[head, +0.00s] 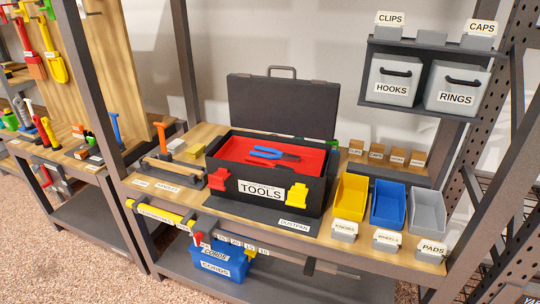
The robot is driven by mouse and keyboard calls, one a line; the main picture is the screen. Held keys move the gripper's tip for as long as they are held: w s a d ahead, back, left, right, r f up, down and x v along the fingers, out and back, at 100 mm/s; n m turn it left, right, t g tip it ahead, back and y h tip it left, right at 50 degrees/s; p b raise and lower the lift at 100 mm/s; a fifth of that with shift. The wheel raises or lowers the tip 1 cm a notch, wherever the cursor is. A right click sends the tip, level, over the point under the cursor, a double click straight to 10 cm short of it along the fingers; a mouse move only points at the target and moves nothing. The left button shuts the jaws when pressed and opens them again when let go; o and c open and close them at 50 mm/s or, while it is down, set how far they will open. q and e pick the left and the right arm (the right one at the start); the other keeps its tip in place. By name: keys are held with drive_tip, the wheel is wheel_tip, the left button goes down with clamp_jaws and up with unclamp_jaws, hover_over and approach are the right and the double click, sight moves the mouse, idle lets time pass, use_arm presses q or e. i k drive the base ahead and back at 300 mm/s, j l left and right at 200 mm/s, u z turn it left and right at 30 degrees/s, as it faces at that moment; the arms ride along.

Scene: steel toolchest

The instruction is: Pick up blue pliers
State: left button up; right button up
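Blue pliers (270,153) lie on the red tray (237,148) inside the open black toolbox labelled TOOLS (240,199). Their blue handles point left and their dark jaws point right. The toolbox stands on the wooden workbench shelf with its lid (283,106) raised at the back. Neither of my grippers shows in the head view.
Yellow (350,200), blue (388,206) and grey (426,213) bins stand right of the toolbox. Grey drawers HOOKS (394,82) and RINGS (456,90) hang above them. A dark upright post (184,62) rises left of the toolbox. A blue CORDS bin (217,262) sits below.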

sight(289, 157)
drive_tip(key=i+j, duration=0.2)
drive_tip(key=j, duration=0.15)
drive_tip(key=i+j, duration=0.2)
drive_tip(key=j, duration=0.15)
drive_tip(key=i+j+z, duration=0.1)
drive_tip(key=i+j, duration=0.1)
drive_tip(key=j, duration=0.1)
